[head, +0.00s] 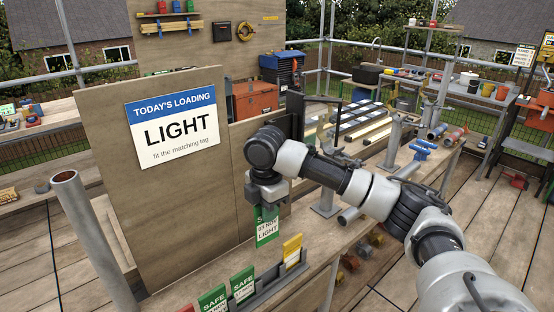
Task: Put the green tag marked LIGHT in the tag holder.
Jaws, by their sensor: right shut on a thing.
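My right gripper (266,208) points down, shut on the top of a green tag (267,232) with white lettering, on which LIGHT can be read. The tag hangs upright in the air, above and behind a low grey rack (268,283). The rack carries two more green tags (242,283) marked SAFE and a yellow tag (292,249). A dark upright plate (295,112) stands behind my right wrist, partly hidden by it; I cannot tell whether it is the tag holder. My left gripper is not in view.
A plywood panel (180,215) with a sign (176,128) reading TODAY'S LOADING LIGHT stands left of the tag. A scaffold tube (95,240) rises at the front left. The bench (335,235) behind my arm carries clamps and tubes.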

